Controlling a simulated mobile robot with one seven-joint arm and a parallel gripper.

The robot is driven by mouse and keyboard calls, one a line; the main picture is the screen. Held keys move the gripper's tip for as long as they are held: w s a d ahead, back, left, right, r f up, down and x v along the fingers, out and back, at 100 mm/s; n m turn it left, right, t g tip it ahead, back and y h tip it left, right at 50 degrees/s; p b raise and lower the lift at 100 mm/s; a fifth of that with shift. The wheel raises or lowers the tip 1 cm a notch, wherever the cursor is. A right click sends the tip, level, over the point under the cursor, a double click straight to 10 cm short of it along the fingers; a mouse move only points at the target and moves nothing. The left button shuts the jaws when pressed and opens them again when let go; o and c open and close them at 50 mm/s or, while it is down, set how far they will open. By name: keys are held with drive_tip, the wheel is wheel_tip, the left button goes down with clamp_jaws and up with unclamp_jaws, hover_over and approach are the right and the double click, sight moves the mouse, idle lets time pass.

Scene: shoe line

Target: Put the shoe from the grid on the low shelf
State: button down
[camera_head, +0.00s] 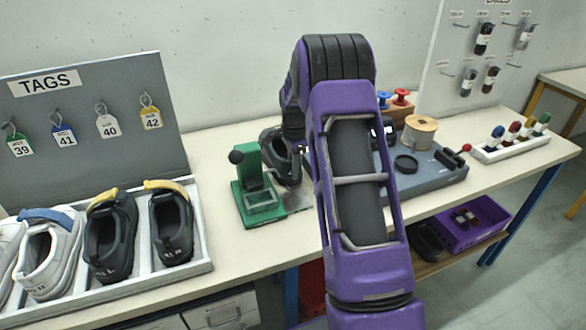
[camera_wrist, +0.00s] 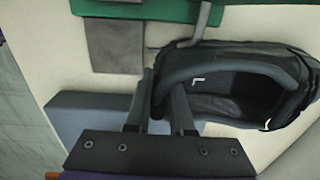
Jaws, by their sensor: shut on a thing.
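A dark shoe (camera_head: 272,146) is on or just above the bench, behind the green press (camera_head: 255,190) and partly hidden by my arm. In the wrist view the shoe (camera_wrist: 235,55) lies sideways across the right, with its opening facing the camera. My gripper (camera_wrist: 163,88) is shut on one end wall of the shoe, one finger outside and one inside the opening. The low shelf (camera_head: 432,264) is under the bench at the right, partly hidden by my arm. I cannot tell which thing is the grid.
A white tray (camera_head: 180,270) with several shoes stands at the left, before the tag board (camera_head: 85,120). A grey fixture (camera_head: 440,178) with a spool is right of my arm. On the low shelf are a purple bin (camera_head: 475,228) and a dark shoe (camera_head: 424,240).

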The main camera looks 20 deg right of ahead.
drive_tip(key=c, duration=1.2)
unclamp_jaws()
drive_tip(key=shift+f, duration=0.1)
drive_tip(key=o, duration=0.4)
